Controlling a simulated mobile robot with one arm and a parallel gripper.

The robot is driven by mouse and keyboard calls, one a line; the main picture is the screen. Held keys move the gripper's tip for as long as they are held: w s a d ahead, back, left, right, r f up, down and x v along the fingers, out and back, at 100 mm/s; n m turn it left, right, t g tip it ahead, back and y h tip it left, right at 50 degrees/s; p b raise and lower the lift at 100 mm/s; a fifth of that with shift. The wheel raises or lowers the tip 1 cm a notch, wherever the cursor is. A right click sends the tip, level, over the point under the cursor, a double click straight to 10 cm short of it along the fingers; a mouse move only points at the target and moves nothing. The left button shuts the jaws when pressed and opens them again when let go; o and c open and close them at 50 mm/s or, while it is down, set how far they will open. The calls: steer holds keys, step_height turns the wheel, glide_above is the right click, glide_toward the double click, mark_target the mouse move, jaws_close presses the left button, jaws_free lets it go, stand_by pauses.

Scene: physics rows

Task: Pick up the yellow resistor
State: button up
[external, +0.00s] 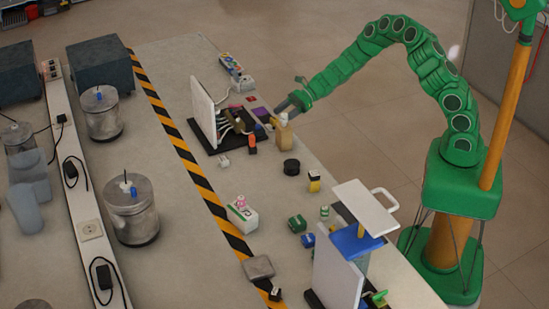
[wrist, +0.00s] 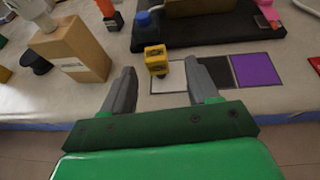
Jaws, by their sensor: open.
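A small yellow block with dark markings (wrist: 155,55), which looks like the yellow resistor, sits at the white square (wrist: 168,79) by the black board in the wrist view. My gripper (wrist: 160,82) is open and empty. Its two grey fingers point toward the block, one on each side of it in the picture. The block appears just beyond the fingertips, and no contact shows. In the external view my gripper (external: 288,104) is over the table edge near the black board, and the yellow block is hard to make out there.
A cardboard box (wrist: 80,50) with a white cylinder on top stands close left of my fingers. A round black object (wrist: 36,61) is farther left. The black board (wrist: 210,33) lies behind the block. Black and purple squares (wrist: 257,71) lie flat to the right.

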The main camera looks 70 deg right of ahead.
mark_target(271, 123)
steer(key=shift+s+a+x, duration=0.1)
steer(key=shift+s+x, duration=0.05)
steer(key=shift+x, duration=1.15)
steer(key=shift+s+a+x, duration=0.1)
steer(key=shift+x, duration=2.15)
steer(key=c, duration=1)
steer(key=shift+r, duration=0.1)
steer(key=shift+c, duration=0.2)
